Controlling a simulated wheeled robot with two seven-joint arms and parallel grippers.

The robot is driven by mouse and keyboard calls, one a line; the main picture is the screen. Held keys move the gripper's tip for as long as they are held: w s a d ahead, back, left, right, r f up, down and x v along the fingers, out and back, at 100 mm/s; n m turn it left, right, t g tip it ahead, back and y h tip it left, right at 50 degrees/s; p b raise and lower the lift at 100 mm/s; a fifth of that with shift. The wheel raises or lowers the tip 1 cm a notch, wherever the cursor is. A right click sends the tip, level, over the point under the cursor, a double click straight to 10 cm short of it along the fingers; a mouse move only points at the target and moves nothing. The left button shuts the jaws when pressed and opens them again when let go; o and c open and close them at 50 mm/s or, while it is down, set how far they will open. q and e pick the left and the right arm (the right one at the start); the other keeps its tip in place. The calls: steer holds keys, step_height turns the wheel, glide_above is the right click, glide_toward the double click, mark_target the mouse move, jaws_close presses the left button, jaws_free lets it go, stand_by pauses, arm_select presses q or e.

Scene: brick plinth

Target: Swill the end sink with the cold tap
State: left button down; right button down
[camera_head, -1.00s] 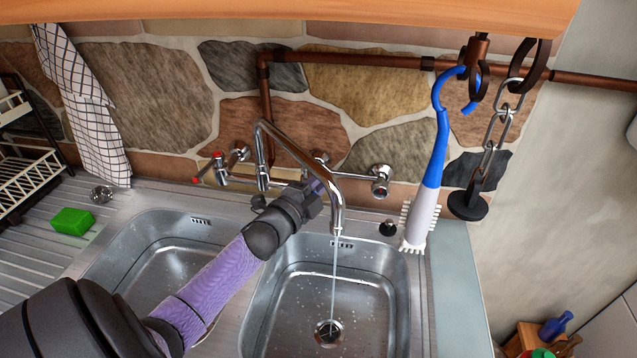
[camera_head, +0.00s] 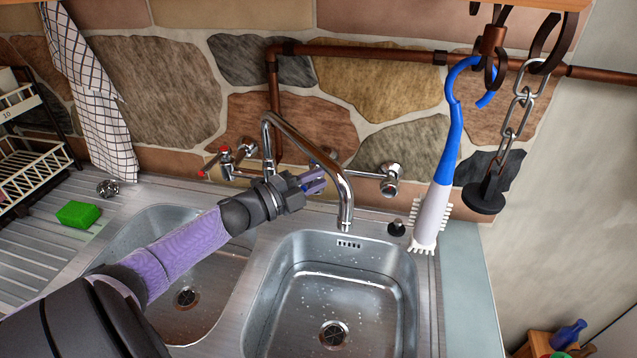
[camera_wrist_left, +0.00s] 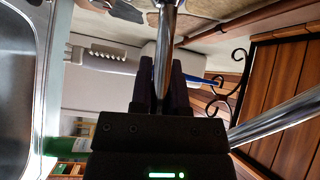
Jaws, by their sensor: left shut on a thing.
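The chrome spout (camera_head: 305,150) of the wall tap arches over the end sink (camera_head: 330,287) on the right, and no stream falls from it. The basin is wet with droplets around its drain. The red-marked hot tap (camera_head: 222,156) is left of the spout. My left gripper (camera_head: 314,181) is by the cold tap, right behind the spout, and a bit of blue shows at its fingers. In the left wrist view its fingers (camera_wrist_left: 167,85) are shut on a chrome bar (camera_wrist_left: 168,40), apparently the cold tap's lever; the spout (camera_wrist_left: 280,118) slants past beside it. My right gripper is out of view.
A blue-and-white brush (camera_head: 445,165) and a chain with a dark plug (camera_head: 486,192) hang at the right. A second sink (camera_head: 190,255) lies under my left arm. A green sponge (camera_head: 78,214), dish rack (camera_head: 35,165) and checked towel (camera_head: 92,100) are at the left.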

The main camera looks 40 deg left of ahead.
arm_select(q)
steer(key=shift+f, duration=0.1)
steer(key=c, duration=0.6)
jaws_free()
steer(key=shift+s, duration=0.1)
steer(key=p+v, duration=0.1)
steer(key=v, duration=0.8)
steer(key=shift+s+a, duration=0.15)
steer(key=shift+s, duration=0.25)
